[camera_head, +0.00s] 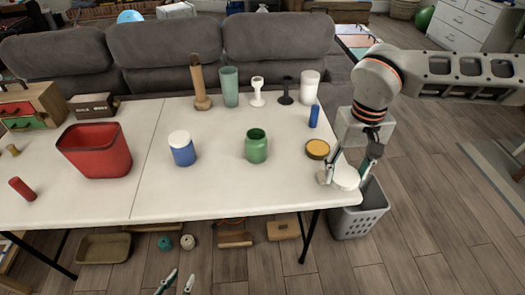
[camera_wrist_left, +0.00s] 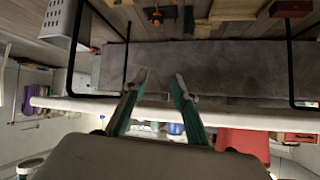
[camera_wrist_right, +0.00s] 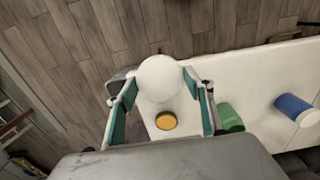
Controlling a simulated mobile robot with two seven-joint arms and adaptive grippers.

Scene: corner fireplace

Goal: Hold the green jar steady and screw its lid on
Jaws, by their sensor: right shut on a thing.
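The green jar (camera_head: 256,147) stands upright and open-topped on the white table; it also shows in the right wrist view (camera_wrist_right: 230,118). My right gripper (camera_head: 349,170) is shut on a round white lid (camera_head: 346,178) at the table's front right corner, to the right of the jar and apart from it. The lid's flat round face shows between the fingers in the right wrist view (camera_wrist_right: 160,77). My left gripper (camera_head: 176,284) is low in front of the table, empty, its fingertips apart; the gap also shows in the left wrist view (camera_wrist_left: 160,78).
A yellow-topped disc (camera_head: 317,148) lies between the jar and the white lid. A blue jar with a white lid (camera_head: 182,149) stands left of the green jar, and a red bin (camera_head: 95,152) further left. Several upright items line the back. The table edge (camera_head: 230,215) lies above my left gripper.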

